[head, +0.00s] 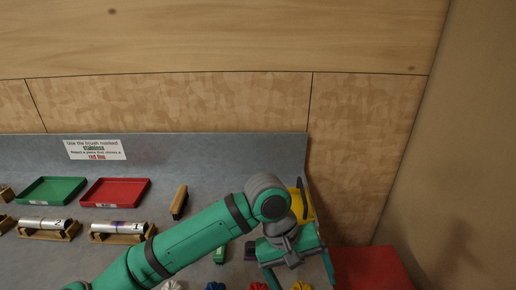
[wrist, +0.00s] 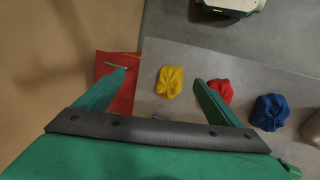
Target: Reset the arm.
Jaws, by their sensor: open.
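My gripper (head: 298,268) is at the end of my green arm, at the right end of the grey bench in the head view. In the wrist view my gripper (wrist: 160,76) has its two green fingers wide apart with nothing held between them. A crumpled yellow cloth (wrist: 170,81) lies on the bench beyond and below the fingers, apart from them. A red cloth (wrist: 222,90) lies just right of the right finger and is partly hidden by it.
A blue cloth (wrist: 270,112) lies farther right. A red bin (head: 372,268) stands off the bench's right end. A yellow object (head: 307,205) is partly hidden behind my arm. Green (head: 52,190) and red (head: 115,192) trays and cradled metal cylinders (head: 118,227) are at left.

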